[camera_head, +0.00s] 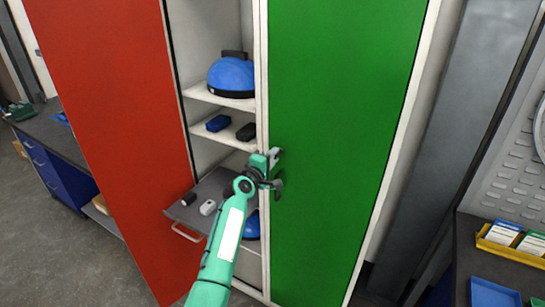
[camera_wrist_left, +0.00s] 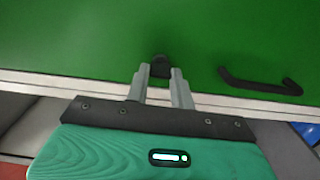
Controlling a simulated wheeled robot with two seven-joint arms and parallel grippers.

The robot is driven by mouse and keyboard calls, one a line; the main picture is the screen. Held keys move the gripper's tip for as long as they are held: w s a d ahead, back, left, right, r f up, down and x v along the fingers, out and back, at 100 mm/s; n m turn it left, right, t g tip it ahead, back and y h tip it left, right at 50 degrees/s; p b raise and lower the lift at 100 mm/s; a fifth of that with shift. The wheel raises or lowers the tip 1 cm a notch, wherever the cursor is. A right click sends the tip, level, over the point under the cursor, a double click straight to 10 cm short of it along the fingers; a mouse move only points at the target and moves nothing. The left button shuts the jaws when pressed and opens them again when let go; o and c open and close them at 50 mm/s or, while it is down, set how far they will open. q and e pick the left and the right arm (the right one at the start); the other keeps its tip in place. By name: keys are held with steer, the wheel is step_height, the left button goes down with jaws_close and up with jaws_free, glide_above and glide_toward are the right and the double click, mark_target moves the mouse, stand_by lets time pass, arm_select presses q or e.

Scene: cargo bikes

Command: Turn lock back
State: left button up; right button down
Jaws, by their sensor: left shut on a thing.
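The lock is a small black knob (camera_wrist_left: 160,66) near the edge of the green door (camera_head: 345,130). My left gripper (camera_head: 277,156) is at that edge, just above the black door handle (camera_head: 279,184). In the left wrist view my left gripper's two grey fingers (camera_wrist_left: 161,78) stand on either side of the knob and are shut on it. The black handle (camera_wrist_left: 262,83) lies to the right of them there. In the head view the gripper hides the lock. My right gripper is not in view.
The red door (camera_head: 105,120) stands open at the left. Inside the cabinet, shelves (camera_head: 215,98) hold blue helmets (camera_head: 232,76) and small dark items. A pulled-out tray (camera_head: 190,218) lies behind my left arm. A workbench with a yellow bin (camera_head: 510,246) is at the right.

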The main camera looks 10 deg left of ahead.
arm_select(q)
steer(key=shift+n, duration=0.3)
steer(key=o, duration=1)
steer(key=b+v, duration=0.3)
steer(key=v, duration=1)
steer(key=shift+s+a, duration=0.2)
steer(key=shift+s, duration=0.15)
